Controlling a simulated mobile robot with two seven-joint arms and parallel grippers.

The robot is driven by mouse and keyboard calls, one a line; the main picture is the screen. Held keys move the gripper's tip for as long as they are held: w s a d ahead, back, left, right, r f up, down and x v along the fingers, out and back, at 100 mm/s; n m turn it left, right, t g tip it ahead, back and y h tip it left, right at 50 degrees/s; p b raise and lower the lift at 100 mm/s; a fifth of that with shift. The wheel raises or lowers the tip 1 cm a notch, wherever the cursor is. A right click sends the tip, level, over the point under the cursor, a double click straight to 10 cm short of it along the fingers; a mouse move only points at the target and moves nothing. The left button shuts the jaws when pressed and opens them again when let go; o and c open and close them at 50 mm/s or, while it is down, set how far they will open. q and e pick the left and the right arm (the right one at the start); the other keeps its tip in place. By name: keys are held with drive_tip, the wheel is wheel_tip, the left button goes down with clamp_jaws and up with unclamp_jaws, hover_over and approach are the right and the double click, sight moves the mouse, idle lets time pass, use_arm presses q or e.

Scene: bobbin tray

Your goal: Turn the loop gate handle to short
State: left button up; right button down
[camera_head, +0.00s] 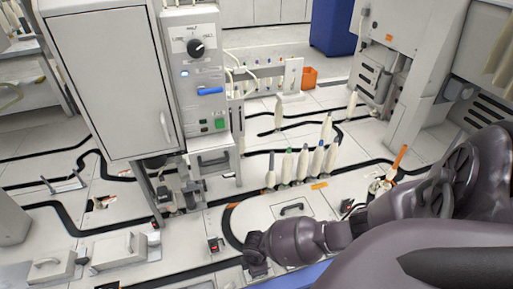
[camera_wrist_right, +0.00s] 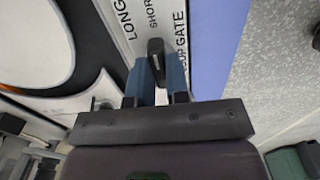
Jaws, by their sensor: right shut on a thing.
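The loop gate handle (camera_wrist_right: 155,50) is a small black lever on a white label plate (camera_wrist_right: 138,42) in the right wrist view. The plate reads LONG, SHORT and LOOP GATE, partly covered by the gripper and cut by the frame edge. The handle runs roughly up the picture, between the two blue-grey fingers of my right gripper (camera_wrist_right: 160,82), which is shut on it. In the head view my right gripper (camera_head: 256,262) is at the lower middle, by the blue front edge; its fingertips and the handle are hidden there. My left gripper is not in view.
A grey-white cabinet (camera_head: 105,75) with a dial panel (camera_head: 197,70) stands at the back left. Several bobbins (camera_head: 303,164) stand beside a black curved track right of the middle. An orange box (camera_head: 309,77) is farther back. My right arm covers the lower right.

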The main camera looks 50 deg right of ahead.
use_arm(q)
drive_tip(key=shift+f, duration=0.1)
use_arm(e)
drive_tip(key=c, duration=1.1)
unclamp_jaws()
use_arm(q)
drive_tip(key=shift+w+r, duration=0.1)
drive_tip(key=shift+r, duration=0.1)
use_arm(e)
drive_tip(key=shift+r, duration=0.2)
drive_tip(key=r, duration=0.1)
drive_tip(key=r+p, duration=0.2)
drive_tip(key=r, duration=0.1)
drive_tip(key=shift+w, duration=0.3)
use_arm(q)
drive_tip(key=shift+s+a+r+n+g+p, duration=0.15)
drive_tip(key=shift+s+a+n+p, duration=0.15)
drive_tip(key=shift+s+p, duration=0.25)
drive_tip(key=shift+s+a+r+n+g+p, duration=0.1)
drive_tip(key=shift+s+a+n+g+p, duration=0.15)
drive_tip(key=shift+p, duration=0.45)
use_arm(e)
wheel_tip(320, 180, up, 6)
drive_tip(key=shift+s+r, duration=0.2)
drive_tip(key=shift+s, duration=0.15)
